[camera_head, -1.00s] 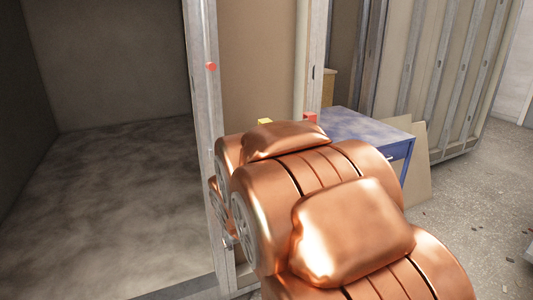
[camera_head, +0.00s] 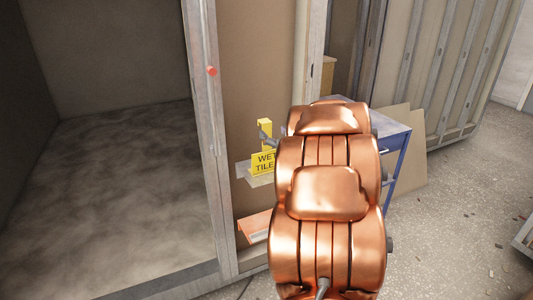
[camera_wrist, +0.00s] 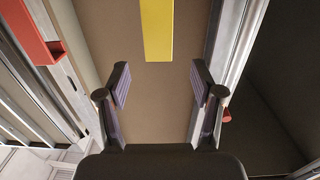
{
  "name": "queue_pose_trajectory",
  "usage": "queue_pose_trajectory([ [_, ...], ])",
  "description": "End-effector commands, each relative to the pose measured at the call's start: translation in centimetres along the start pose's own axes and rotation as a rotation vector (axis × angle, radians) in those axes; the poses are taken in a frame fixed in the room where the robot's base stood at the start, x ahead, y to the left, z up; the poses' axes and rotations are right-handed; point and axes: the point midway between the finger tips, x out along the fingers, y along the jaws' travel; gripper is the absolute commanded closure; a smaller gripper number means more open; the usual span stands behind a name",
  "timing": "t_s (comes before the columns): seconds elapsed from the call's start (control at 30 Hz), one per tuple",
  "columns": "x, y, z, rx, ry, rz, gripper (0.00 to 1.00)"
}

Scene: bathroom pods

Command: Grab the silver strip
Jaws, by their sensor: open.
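No loose silver strip stands out for certain. A narrow bright metal strip (camera_head: 213,110) runs up the grey door post beside a red knob (camera_head: 211,71); I cannot tell if it is separate from the post. A small pale grey piece (camera_head: 259,236) lies at the low orange tray and could also be it. In the wrist view my gripper (camera_wrist: 160,80) is open and empty, its two fingers spread before a brown panel. A yellow upright piece (camera_wrist: 157,30) is beyond the fingertips. In the head view my arm hides most of the gripper.
A yellow sign (camera_head: 263,163) reading "WET TILE" stands on a small grey shelf (camera_head: 258,181). The orange tray (camera_head: 252,225) is below. A blue table (camera_head: 395,145) stands behind my arm at right. The pod floor (camera_head: 110,200) at left is clear.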

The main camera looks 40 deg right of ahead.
Motion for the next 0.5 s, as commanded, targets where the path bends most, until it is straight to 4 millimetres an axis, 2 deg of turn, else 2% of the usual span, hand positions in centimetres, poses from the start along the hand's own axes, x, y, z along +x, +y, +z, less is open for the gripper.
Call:
queue_pose_trajectory([
  [0.17,0.2,0.3,-0.7,0.011,0.032,-0.019,0.33],
  [0.5,2.6,0.2,-0.8,0.010,0.032,-0.018,0.33],
])
